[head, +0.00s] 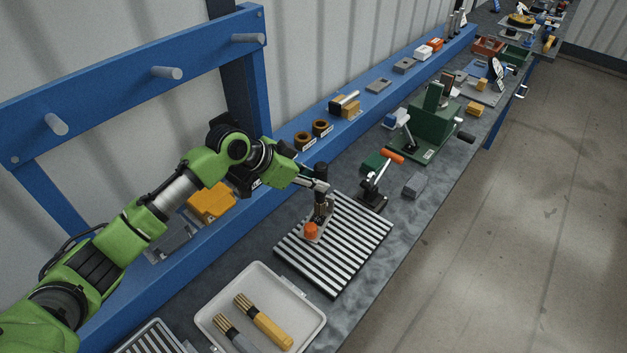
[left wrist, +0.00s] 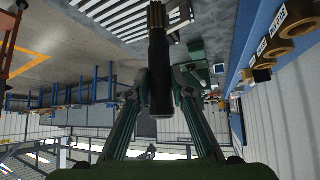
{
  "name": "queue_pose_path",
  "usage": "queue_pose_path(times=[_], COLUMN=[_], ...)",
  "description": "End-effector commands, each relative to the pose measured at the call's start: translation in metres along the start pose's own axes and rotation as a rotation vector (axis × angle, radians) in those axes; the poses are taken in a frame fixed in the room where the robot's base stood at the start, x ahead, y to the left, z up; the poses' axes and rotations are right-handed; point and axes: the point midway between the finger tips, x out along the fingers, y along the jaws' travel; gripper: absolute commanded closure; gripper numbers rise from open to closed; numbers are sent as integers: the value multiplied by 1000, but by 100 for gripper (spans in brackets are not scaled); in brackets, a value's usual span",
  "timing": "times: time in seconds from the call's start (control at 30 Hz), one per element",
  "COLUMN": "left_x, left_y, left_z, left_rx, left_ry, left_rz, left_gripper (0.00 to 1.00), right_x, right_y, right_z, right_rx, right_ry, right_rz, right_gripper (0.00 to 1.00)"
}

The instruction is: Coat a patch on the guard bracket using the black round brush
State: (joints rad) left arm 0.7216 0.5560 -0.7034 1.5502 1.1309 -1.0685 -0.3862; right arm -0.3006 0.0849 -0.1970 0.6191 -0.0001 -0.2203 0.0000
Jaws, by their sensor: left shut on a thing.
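My left gripper (head: 318,184) is shut on the black round brush (head: 321,170) and holds it about upright over the slatted plate (head: 362,246). In the left wrist view the brush's black handle (left wrist: 160,75) sits between the two fingers, with its tan bristles at the top of the picture. A small grey metal bracket (head: 325,229), which looks like the guard bracket, is on the slatted plate just under the brush. An orange knob (head: 311,230) is at its near side. I cannot tell whether the bristles touch the bracket. My right gripper is not in view.
A white tray (head: 208,317) with a yellow-handled brush (head: 264,322) and a grey-handled brush (head: 232,335) lies in front. An orange-handled clamp (head: 378,175) stands right behind the plate. A green vise (head: 438,122) is farther back. A blue shelf (head: 282,170) runs along the wall side.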

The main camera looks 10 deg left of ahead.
Motion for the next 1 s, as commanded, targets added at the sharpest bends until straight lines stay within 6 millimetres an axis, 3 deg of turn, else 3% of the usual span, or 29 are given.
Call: queue_pose_path(times=[0.17,0.4,1.0], left_x=[-13,-23,-23], left_y=[2,2,2], left_z=[-19,-33,-33], left_rx=[-3,-6,-7], left_ry=[3,2,3], left_rz=[-2,-7,-8], left_gripper=[100,100,100], right_x=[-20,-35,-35], right_y=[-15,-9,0], right_z=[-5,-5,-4], right_rx=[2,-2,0], right_ry=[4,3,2], right_rz=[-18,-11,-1], right_gripper=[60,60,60])
